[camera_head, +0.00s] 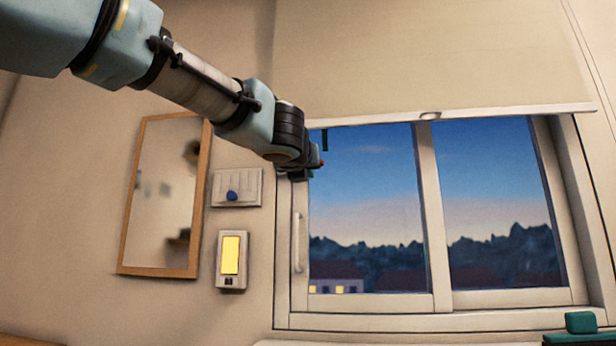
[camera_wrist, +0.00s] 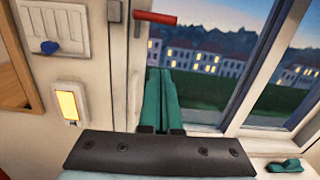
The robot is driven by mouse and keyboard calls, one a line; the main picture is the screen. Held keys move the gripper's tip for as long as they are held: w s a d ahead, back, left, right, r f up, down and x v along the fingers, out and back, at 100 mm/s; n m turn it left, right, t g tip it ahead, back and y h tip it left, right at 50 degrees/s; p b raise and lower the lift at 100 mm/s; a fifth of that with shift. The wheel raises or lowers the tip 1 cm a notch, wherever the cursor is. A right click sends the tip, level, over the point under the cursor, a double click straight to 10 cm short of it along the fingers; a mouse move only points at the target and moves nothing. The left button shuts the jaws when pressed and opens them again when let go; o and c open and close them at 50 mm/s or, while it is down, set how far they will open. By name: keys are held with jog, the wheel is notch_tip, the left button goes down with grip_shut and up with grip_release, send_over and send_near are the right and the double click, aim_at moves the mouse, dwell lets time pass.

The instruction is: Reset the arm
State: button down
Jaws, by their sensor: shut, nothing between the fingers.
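My gripper (camera_wrist: 159,73) shows in the wrist view as two teal fingers lying side by side, shut with nothing between them. In the head view my arm reaches from the upper left to the window's left edge; the fingers are mostly hidden behind the wrist there. A red bar (camera_wrist: 155,18) lies above the fingertips in the wrist view, apart from them in the picture. A small red tip also shows beside my wrist in the head view (camera_head: 321,164).
The window (camera_head: 365,210) has a blind (camera_head: 420,60) above and a white handle (camera_head: 297,242) at left. A switch plate (camera_head: 246,175) with a blue knob, a lit yellow panel (camera_head: 231,255) and a framed mirror (camera_head: 165,200) are on the wall. A teal object (camera_head: 580,322) sits lower right.

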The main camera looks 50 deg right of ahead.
dwell(0.5)
jog(key=w+a+f+m+y, duration=0.2)
jog(key=w+a+f+m, duration=0.25)
jog(key=w+f, duration=0.4)
jog(key=w+a+f+m+y, duration=0.2)
jog(key=w+a+f+m, duration=0.3)
jog(key=w+f, duration=0.4)
jog(key=w+a+f+m+g+y, duration=0.1)
jog(key=w+a+f+m+y, duration=0.2)
jog(key=a+f, duration=0.55)
jog(key=w+a+f+m+g+y, duration=0.1)
jog(key=w+a+f+m+y, duration=0.1)
jog(key=a+f+m, duration=0.45)
jog(key=s+a+f+m+g+y, duration=0.2)
jog(key=a+f+y, duration=0.1)
jog(key=a+f, duration=1.1)
jog(key=s+a+f+m+g+y, duration=0.25)
jog(key=s+a+f, duration=0.25)
jog(key=a, duration=0.3)
jog(key=s+a+f+m+g+y, duration=0.1)
jog(key=s+a+f+m+g, duration=0.15)
jog(key=s+a+f, duration=0.45)
notch_tip(320, 180, up, 18)
jog(key=a+p, duration=0.1)
jog(key=p, duration=1.5)
jog(key=shift+w+a+r, duration=0.2)
jog(key=shift+w+a, duration=0.05)
jog(key=shift+a, duration=0.05)
